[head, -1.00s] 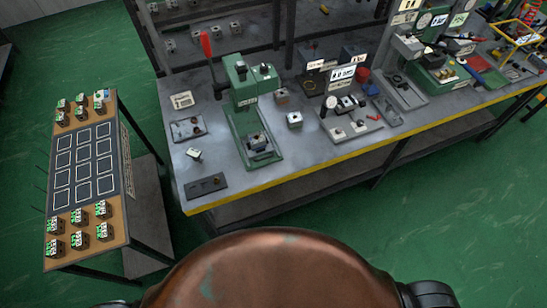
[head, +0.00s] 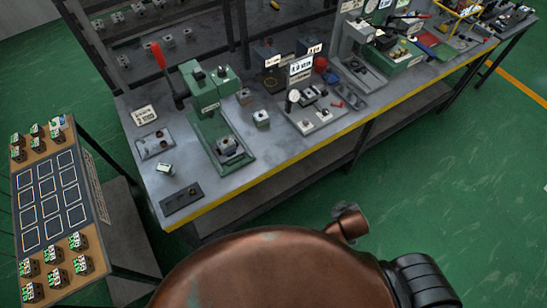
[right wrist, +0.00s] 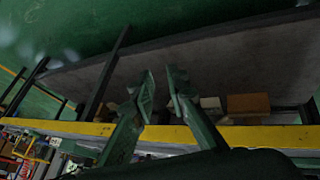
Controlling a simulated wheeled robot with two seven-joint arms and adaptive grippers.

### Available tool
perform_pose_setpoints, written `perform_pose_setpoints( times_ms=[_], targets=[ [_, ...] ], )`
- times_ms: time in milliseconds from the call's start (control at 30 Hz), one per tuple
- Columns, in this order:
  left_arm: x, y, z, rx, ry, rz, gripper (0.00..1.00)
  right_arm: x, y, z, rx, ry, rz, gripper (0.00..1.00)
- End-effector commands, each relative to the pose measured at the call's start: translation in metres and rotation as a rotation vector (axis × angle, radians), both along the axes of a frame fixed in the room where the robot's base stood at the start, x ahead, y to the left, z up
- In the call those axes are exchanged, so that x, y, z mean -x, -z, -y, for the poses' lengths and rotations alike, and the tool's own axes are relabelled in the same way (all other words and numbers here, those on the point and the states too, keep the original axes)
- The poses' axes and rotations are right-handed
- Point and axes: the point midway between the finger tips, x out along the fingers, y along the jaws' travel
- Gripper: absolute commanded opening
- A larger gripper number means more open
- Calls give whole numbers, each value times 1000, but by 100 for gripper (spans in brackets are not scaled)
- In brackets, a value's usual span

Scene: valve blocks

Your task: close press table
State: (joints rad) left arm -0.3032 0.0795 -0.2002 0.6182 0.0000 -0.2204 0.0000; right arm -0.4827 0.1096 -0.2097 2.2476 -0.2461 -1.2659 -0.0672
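A green press (head: 214,100) with a red-handled lever (head: 160,58) stands on the grey workbench (head: 235,165). A small metal block (head: 228,146) sits on the press's green base plate. The lever points upward. My right gripper (right wrist: 162,84) shows in the right wrist view as two green fingers with a gap between them, open and empty. It is away from the press, with the bench's yellow edge and lower shelf behind it. My left gripper is not in either view.
A side table (head: 52,200) with outlined squares and several small blocks stands at the left. Gauge fixtures (head: 315,105) and a second green machine (head: 385,50) stand right of the press. Green floor in front of the bench is clear.

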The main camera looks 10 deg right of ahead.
Motion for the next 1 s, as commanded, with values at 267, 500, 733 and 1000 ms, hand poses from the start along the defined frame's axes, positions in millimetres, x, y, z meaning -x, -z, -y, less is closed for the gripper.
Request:
perform_pose_setpoints(
  times_ms=[267, 500, 733, 1000],
  targets=[
    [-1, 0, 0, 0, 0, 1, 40, -87, -27, -30, 251, -224, 200, 14],
    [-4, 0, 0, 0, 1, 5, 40, -175, -57, -131, 557, -607, 438, 14],
    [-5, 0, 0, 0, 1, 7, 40, -208, -69, -287, 834, -1086, 674, 14],
    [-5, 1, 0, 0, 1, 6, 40, -216, -64, -338, 905, -1230, 740, 14]
  ],
)
